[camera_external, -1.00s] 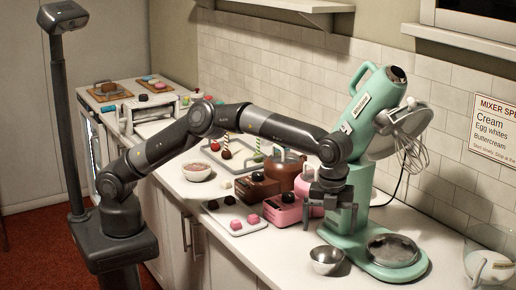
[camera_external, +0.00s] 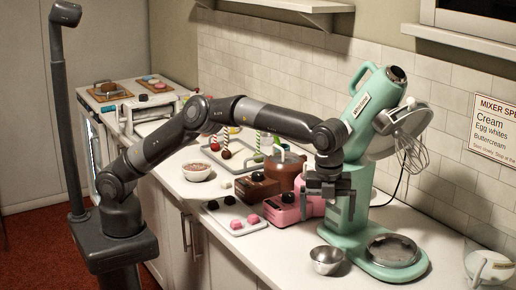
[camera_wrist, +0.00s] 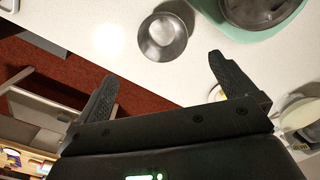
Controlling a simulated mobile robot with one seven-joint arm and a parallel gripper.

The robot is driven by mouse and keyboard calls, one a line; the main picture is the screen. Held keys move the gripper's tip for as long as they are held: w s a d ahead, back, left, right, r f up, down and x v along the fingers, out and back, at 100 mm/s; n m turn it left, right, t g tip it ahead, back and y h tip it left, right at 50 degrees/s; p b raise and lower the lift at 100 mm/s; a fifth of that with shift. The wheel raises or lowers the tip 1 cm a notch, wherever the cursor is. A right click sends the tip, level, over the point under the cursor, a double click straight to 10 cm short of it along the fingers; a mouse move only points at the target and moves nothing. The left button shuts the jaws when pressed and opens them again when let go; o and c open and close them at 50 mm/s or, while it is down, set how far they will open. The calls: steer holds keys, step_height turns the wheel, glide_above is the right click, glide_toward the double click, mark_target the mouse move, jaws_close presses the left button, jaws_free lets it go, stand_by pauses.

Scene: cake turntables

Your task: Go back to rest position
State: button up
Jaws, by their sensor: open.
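My gripper (camera_external: 327,204) hangs in the air over the counter, just in front of the teal mixer's column in the external view. Its jaws are apart. In the wrist view the two fingers of my gripper (camera_wrist: 163,70) are spread with nothing between them. The teal mixer (camera_external: 366,112) stands upright with its head tilted up and its whisk (camera_external: 411,155) hanging at the right. A small metal bowl (camera_external: 327,260) sits on the counter below my gripper. That bowl also shows beyond the fingers in the wrist view (camera_wrist: 163,38).
Pink (camera_external: 283,208) and brown (camera_external: 257,187) boxes stand left of my gripper, close to it in the picture. A tray of cakes (camera_external: 236,229) and a bowl (camera_external: 197,171) lie farther left. A shelf (camera_external: 290,7) is on the back wall. The counter's front right is mostly clear.

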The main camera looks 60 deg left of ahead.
steer(key=s+a+r+n+t, duration=0.25)
steer(key=a+r+n, duration=0.2)
steer(key=r, duration=0.35)
steer(key=w+a+r+n+t, duration=0.15)
steer(key=a+n, duration=0.25)
steer(key=a, duration=0.8)
steer(key=w+a+r+n+g+y, duration=0.1)
steer(key=a+r+n, duration=0.15)
steer(key=a, duration=0.95)
steer(key=w+a+r+n+t, duration=0.1)
steer(key=a+n, duration=0.3)
steer(key=a, duration=0.8)
steer(key=s+a+f+n, duration=0.3)
steer(key=s+a, duration=0.1)
steer(key=a, duration=0.3)
steer(key=s+a+f+n, duration=0.3)
steer(key=s+a+n, duration=0.1)
steer(key=a, duration=0.4)
steer(key=s+a+f+n+t+h, duration=0.1)
steer(key=s+a+f+n, duration=0.2)
steer(key=a, duration=0.4)
steer(key=shift+s+a+f+n, duration=0.2)
steer(key=shift+s+n, duration=0.4)
steer(key=shift+s, duration=0.65)
